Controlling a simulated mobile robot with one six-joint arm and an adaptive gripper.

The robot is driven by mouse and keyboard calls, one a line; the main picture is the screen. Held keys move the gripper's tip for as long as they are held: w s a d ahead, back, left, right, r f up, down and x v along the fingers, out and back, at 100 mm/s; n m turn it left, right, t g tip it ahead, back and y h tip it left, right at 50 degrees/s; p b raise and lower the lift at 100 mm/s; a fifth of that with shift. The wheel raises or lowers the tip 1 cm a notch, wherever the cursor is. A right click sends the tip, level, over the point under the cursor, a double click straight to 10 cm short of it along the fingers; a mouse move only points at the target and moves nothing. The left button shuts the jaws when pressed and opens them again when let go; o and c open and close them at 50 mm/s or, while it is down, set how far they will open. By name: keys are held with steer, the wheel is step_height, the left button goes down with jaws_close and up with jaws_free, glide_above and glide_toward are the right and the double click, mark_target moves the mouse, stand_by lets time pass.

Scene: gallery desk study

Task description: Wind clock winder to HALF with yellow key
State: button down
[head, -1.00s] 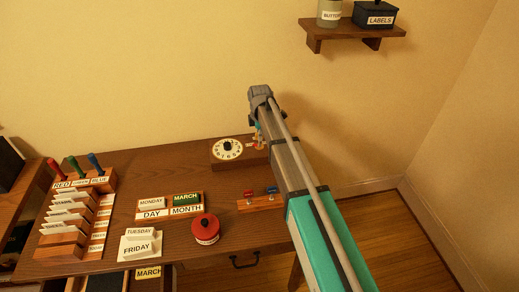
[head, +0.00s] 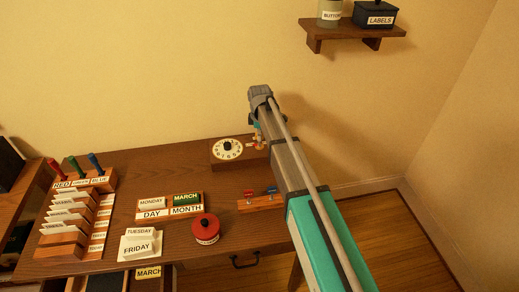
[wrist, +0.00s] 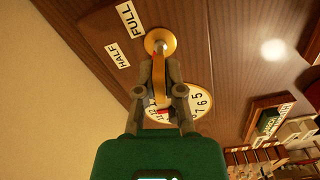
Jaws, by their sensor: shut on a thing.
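The clock (head: 230,149) is a wooden box on the desk with a cream dial, whose edge also shows in the wrist view (wrist: 200,108). My gripper (wrist: 162,88) is shut on the yellow key (wrist: 158,72). The key's far end is at the round brass winder (wrist: 160,41) on the clock's wooden face. How deep it sits cannot be seen. The HALF label (wrist: 118,55) is left of the winder and the FULL label (wrist: 128,19) is up and left. In the head view, my arm partly hides my gripper (head: 258,140) and the clock's right end.
A small rack (head: 260,203) with red and blue keys lies in front of the clock. A red round tin (head: 206,229), DAY and MONTH holder (head: 170,207) and card rack (head: 82,220) are to the left. A wall shelf (head: 352,30) is above right.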

steer(key=shift+m, duration=1.5)
steer(key=shift+m, duration=3)
